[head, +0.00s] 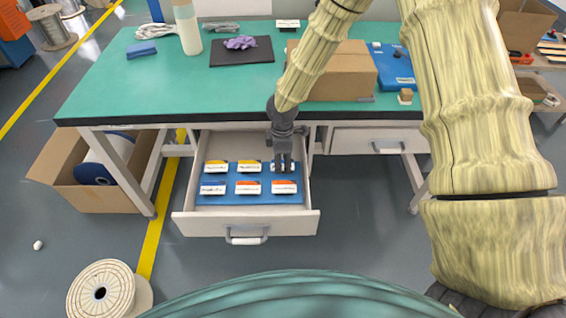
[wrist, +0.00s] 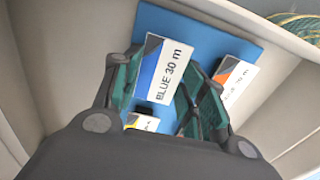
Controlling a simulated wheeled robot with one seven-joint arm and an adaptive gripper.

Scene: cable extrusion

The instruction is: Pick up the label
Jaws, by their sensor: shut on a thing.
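My gripper (head: 281,162) reaches down into the open drawer at the back right of a blue mat (head: 218,199). In the wrist view its two fingers (wrist: 164,88) are shut on a white label reading "BLUE 30 m" (wrist: 168,68) with a blue and dark edge. In the head view this label is mostly hidden by the gripper. I cannot tell whether it is clear of the mat. An orange-marked label (wrist: 236,80) lies beside it, and a yellow-marked one (wrist: 143,122) shows partly between the fingers.
Other labels lie on the mat: two yellow-marked (head: 216,167) behind, one blue-marked (head: 212,188) and two orange-marked (head: 248,187) in front. The drawer walls (head: 309,190) stand close on the right. The green bench top (head: 130,88) overhangs the drawer's back, with a cardboard box (head: 345,75) above.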

